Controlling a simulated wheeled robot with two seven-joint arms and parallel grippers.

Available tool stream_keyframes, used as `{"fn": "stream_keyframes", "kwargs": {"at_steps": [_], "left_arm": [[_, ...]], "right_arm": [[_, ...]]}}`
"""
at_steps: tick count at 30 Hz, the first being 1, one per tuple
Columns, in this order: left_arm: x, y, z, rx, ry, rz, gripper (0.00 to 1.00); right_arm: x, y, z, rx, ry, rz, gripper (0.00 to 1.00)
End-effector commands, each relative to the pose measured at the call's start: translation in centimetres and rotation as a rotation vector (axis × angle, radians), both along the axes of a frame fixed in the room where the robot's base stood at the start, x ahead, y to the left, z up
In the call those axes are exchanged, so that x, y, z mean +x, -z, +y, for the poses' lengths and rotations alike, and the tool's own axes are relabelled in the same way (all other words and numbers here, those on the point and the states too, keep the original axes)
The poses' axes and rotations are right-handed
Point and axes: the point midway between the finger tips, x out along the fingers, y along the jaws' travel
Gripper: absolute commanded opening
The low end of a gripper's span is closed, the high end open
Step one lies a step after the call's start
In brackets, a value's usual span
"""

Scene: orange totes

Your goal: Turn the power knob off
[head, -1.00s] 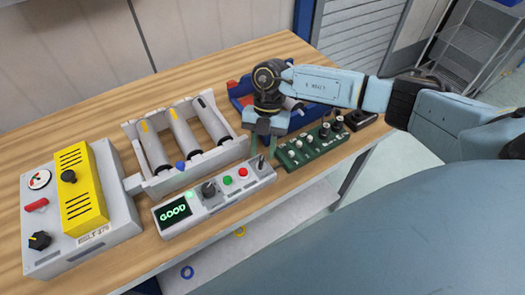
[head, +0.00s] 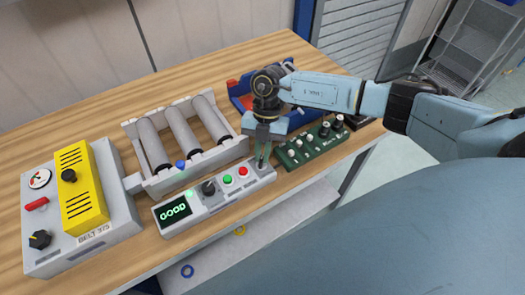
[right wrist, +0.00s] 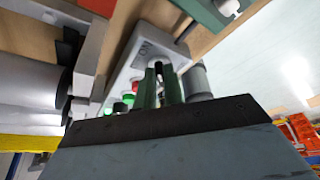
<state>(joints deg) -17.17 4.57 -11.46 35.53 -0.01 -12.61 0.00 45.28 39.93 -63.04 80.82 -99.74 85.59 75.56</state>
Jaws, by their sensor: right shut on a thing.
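A light grey control panel (head: 214,206) with a lit green "GOOD" display (head: 174,211) lies along the table's front edge. At its right end stands a small upright knob (head: 261,164), mostly hidden by my fingers in the head view. My right gripper (head: 263,152) points down over that end, its green fingers shut on the knob. In the right wrist view, the fingers (right wrist: 165,88) reach the panel end (right wrist: 150,45), whose label I cannot read. A black dial (head: 40,240) sits on the grey box at the left. My left gripper is not in view.
A roller conveyor (head: 236,151) stands behind the panel. A yellow cover (head: 80,185) tops the grey box (head: 118,232). Green (head: 227,180) and red (head: 243,171) buttons sit left of my fingers.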

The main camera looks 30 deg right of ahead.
Motion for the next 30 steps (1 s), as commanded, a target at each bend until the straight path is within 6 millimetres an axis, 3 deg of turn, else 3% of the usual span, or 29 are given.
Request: {"fn": "stream_keyframes", "kwargs": {"at_steps": [11, 30], "left_arm": [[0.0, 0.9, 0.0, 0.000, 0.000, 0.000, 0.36], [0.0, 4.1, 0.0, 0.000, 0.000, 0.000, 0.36]], "right_arm": [[0.2, 0.1, 0.3, 0.000, -0.158, 0.000, 0.00], [0.5, 0.1, 1.1, -0.003, -0.754, -0.001, 0.00]]}}
